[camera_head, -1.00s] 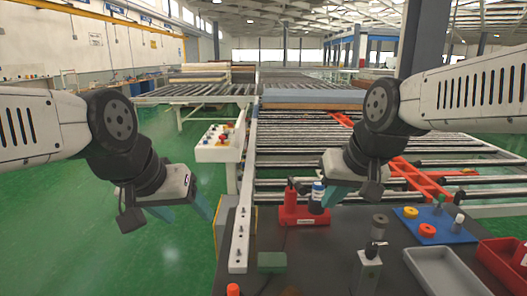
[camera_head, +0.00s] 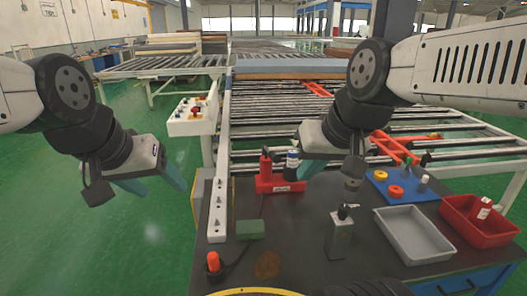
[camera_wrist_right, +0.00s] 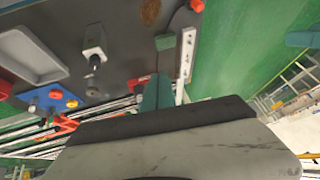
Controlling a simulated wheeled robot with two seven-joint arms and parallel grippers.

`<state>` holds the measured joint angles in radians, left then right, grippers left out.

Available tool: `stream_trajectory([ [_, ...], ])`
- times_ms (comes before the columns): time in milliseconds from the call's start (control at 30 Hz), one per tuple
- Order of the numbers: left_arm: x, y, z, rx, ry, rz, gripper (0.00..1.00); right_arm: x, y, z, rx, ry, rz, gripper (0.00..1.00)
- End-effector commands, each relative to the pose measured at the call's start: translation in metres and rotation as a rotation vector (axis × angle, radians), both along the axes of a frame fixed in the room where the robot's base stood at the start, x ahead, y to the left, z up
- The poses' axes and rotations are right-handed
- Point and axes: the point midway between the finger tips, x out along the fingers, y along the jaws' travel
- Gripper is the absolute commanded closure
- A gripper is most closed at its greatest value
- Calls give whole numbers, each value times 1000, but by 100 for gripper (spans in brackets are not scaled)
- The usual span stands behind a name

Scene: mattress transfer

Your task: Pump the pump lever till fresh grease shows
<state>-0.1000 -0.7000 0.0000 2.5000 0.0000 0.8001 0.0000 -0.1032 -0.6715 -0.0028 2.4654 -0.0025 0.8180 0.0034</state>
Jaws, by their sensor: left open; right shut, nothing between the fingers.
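A red stand (camera_head: 279,184) on the dark workbench holds a red upright part (camera_head: 266,164) and a dark cylinder with a white band (camera_head: 293,163). I cannot tell which part is the pump lever; no fresh grease can be made out there. My left gripper (camera_head: 154,183) is open and empty over the green floor, left of the bench.
A grey tray (camera_head: 413,258), a red bin (camera_head: 498,240) and a blue mat with rings (camera_head: 408,200) lie to the right. A green block (camera_head: 250,229), an orange-topped item (camera_head: 213,262) and a brown patch (camera_head: 267,264) are nearer. Conveyor rollers (camera_head: 265,118) lie behind.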

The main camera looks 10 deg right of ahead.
Motion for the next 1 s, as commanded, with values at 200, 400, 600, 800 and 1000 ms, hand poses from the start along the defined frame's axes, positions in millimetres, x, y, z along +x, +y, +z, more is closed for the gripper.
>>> stream_trajectory([
  [200,0,0,0,0,0,0,36,49,-4,34,-6,80,1,100],
  [400,0,0,0,0,0,0,36,111,-7,63,-24,177,-5,100],
  [600,0,0,0,0,0,0,36,171,-6,76,-53,267,-18,100],
  [800,0,0,0,0,0,0,36,221,-3,76,-86,342,-33,100],
  [1000,0,0,0,0,0,0,36,248,1,73,-107,383,-44,100],
])
